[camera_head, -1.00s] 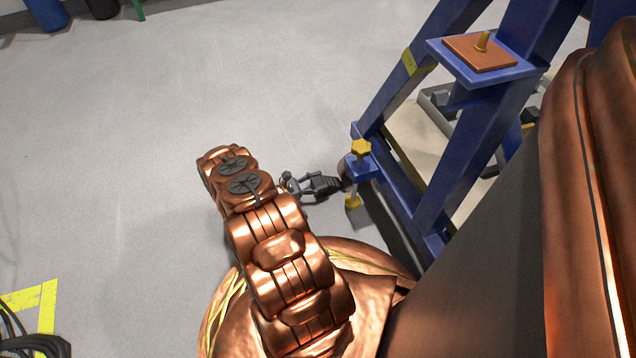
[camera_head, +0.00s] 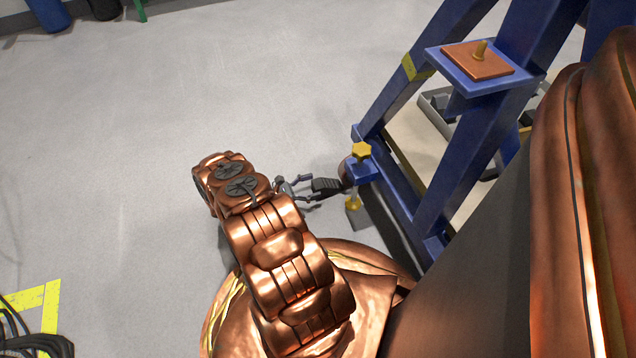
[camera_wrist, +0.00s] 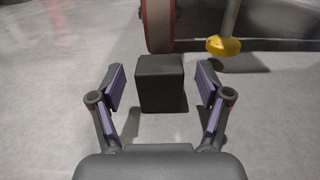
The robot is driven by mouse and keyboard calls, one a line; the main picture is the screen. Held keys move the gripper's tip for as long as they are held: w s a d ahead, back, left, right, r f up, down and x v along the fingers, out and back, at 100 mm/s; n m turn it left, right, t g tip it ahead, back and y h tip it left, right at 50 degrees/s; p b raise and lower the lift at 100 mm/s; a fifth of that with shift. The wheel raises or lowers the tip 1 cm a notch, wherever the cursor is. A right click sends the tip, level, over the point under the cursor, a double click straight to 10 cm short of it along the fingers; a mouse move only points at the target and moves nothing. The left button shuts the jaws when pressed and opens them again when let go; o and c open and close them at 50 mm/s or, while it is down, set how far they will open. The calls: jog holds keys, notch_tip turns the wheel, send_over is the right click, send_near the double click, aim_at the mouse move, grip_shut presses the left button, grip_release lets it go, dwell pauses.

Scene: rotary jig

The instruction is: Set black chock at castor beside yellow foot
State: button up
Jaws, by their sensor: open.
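The black chock (camera_head: 327,186) sits on the floor against or very close to the reddish-brown castor (camera_head: 347,172) at the corner of the blue frame. In the wrist view the chock (camera_wrist: 160,82) stands in front of the castor wheel (camera_wrist: 157,25); whether they touch is hard to tell. The yellow foot (camera_wrist: 223,46) hangs on its rod just right of the wheel, and in the head view the foot (camera_head: 354,203) is below its yellow knob. My gripper (camera_wrist: 161,88) is open, one finger on each side of the chock, with gaps visible.
The blue frame (camera_head: 428,205) of the jig rises at the right, with a plate carrying an orange pad (camera_head: 478,60). Open grey floor lies to the left. Black cables (camera_head: 30,335) and yellow floor tape (camera_head: 50,305) are at lower left.

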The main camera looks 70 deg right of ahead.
jog(key=b+v, duration=0.1)
jog(key=v, duration=0.8)
jog(key=shift+w+a, duration=0.1)
jog(key=shift+r, duration=0.1)
jog(key=shift+w+r, duration=0.2)
jog(key=shift+r, duration=0.05)
jog(key=w+a+r+m+t+y, duration=0.25)
jog(key=a+r, duration=0.35)
jog(key=r, duration=0.7)
jog(key=w+a+r+m+t+y, duration=0.1)
jog(key=w+a+r+m+y, duration=0.35)
jog(key=r, duration=0.85)
jog(key=s+a+r+t+y, duration=0.1)
jog(key=s+a+r+t, duration=0.15)
jog(key=a+r, duration=0.4)
jog(key=s+a+r+t+y, duration=0.1)
jog(key=s+a+r, duration=0.3)
jog(key=a, duration=0.6)
jog(key=s+a+r+m+t+y, duration=0.1)
jog(key=s+a+r+t+y, duration=0.2)
jog(key=s+a, duration=0.8)
jog(key=a+r, duration=0.1)
jog(key=a, duration=0.2)
jog(key=shift+r+t, duration=0.3)
jog(key=shift+r, duration=0.1)
